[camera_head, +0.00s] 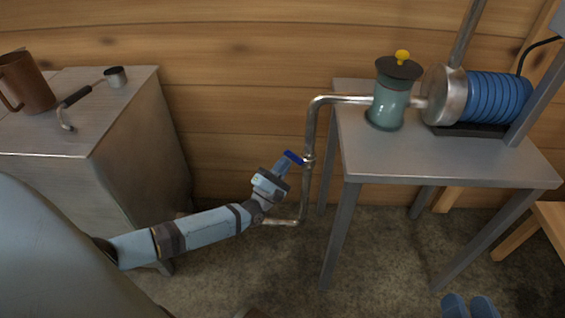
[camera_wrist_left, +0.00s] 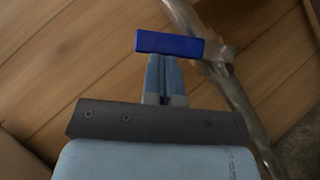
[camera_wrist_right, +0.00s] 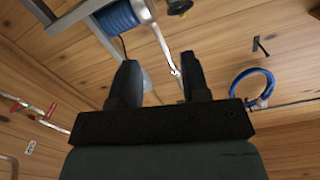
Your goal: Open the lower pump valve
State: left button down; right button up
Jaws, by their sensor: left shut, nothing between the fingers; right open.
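The lower pump valve has a blue lever handle (camera_head: 293,157) on the vertical steel pipe (camera_head: 308,185) left of the metal table. The lever sticks out to the left, across the pipe. In the left wrist view the blue handle (camera_wrist_left: 170,44) lies just beyond the fingertips, with the pipe (camera_wrist_left: 228,85) to its right. My left gripper (camera_head: 283,163) is shut and empty, its tips at or very near the handle; I cannot tell if they touch.
A green pump (camera_head: 389,100) with a yellow knob and a blue ribbed motor (camera_head: 498,98) stand on the metal table (camera_head: 440,160). A metal cabinet (camera_head: 140,130) at the left carries a brown mug (camera_head: 27,82) and a ladle (camera_head: 90,92). A wooden wall stands close behind the pipe.

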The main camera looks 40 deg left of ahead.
aim_at(290, 156)
pick_arm(q)
jog(key=r+m+g+p, duration=0.1)
jog(key=r+m+h+p, duration=0.1)
jog(key=p, duration=0.1)
jog(key=d+r+m+g+h+p, duration=0.1)
jog(key=m+p, duration=0.1)
jog(key=shift+w+g, duration=0.3)
pick_arm(e)
notch_tip(290, 156, up, 9)
jog(key=t, duration=0.3)
pick_arm(q)
jog(key=m+p, duration=0.1)
jog(key=m+g+p, duration=0.1)
jog(key=p, duration=0.1)
jog(key=shift+w+d+r+h+p, duration=0.2)
jog(key=shift+d+r+h+p, duration=0.1)
jog(key=shift+r, duration=0.1)
jog(key=shift+w+d+r+m+g+p, duration=0.3)
jog(key=shift+d+m+g+p, duration=0.3)
jog(key=shift+p, duration=0.5)
jog(key=shift+w+d, duration=0.1)
jog(key=shift+w, duration=0.05)
pick_arm(e)
jog(key=s+d+f+m+g+h, duration=0.1)
jog(key=d+f+g+h, duration=0.3)
jog(key=f, duration=0.8)
jog(key=shift+s+d+f+g, duration=0.4)
jog(key=shift+s+d+g, duration=0.15)
jog(key=shift+d+g, duration=0.25)
jog(key=shift+a, duration=0.1)
